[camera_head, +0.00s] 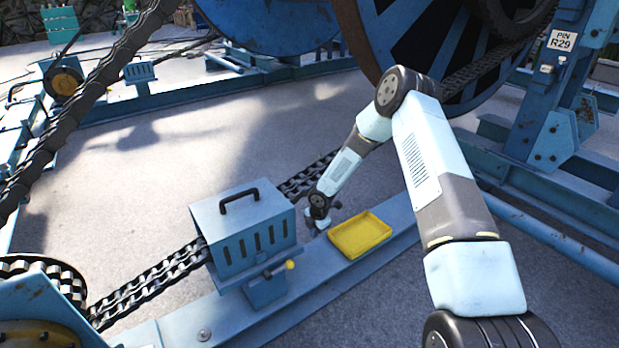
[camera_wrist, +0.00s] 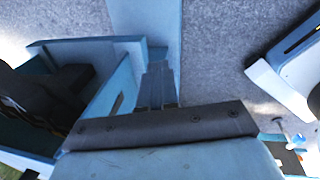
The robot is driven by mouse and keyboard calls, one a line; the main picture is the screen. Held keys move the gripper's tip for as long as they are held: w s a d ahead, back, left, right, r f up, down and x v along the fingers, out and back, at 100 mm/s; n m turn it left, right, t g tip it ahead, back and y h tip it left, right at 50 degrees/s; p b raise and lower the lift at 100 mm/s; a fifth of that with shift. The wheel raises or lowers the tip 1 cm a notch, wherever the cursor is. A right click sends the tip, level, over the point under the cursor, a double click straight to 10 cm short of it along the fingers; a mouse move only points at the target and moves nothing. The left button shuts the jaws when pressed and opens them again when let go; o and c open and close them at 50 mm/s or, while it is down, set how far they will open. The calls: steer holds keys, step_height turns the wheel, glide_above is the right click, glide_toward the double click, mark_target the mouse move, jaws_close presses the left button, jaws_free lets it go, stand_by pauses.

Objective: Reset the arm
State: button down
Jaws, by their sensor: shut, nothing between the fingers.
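My gripper (camera_head: 321,228) hangs low over the blue beam in the head view, between the blue box and the yellow tray. Its fingers are small there and partly hidden by the wrist. In the wrist view my gripper (camera_wrist: 157,85) points away from the dark plate with its fingers together, holding nothing. The blue vented box (camera_head: 245,235) has a black handle on top and stands to the left of my gripper, apart from it. A lever with a yellow knob (camera_head: 290,265) sticks out at its front. The yellow tray (camera_head: 345,243) lies empty on the beam, close by to the right.
A heavy chain (camera_head: 150,280) runs through the box along the beam (camera_head: 190,325). A big blue reel (camera_head: 440,45) stands behind my raised elbow. A blue post with a "PIN R29" sign (camera_head: 562,40) is at right. Open grey floor (camera_head: 190,150) lies left of my arm.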

steer(key=s+d+r+m+t+h, duration=0.1)
steer(key=d+r+m, duration=0.25)
steer(key=r, duration=0.75)
steer(key=s+d+r+m+h, duration=0.15)
steer(key=d+r, duration=0.25)
steer(key=r, duration=0.7)
steer(key=d+r+m+t+h, duration=0.1)
steer(key=d+r+m, duration=0.3)
steer(key=r, duration=0.7)
steer(key=s+d+r+m, duration=0.3)
steer(key=s+r, duration=0.3)
steer(key=r, duration=0.2)
steer(key=s+d+r+m, duration=0.2)
steer(key=s+r+m, duration=0.1)
steer(key=s+r, duration=0.3)
steer(key=s+d+r+m, duration=0.1)
steer(key=s+r+m, duration=0.2)
steer(key=s, duration=0.5)
steer(key=s+d+r+m+t+y, duration=0.1)
steer(key=s+r+m, duration=0.3)
steer(key=s, duration=0.5)
steer(key=s+d+r+m+t+y, duration=0.1)
steer(key=s+r+m, duration=0.3)
steer(key=s, duration=0.5)
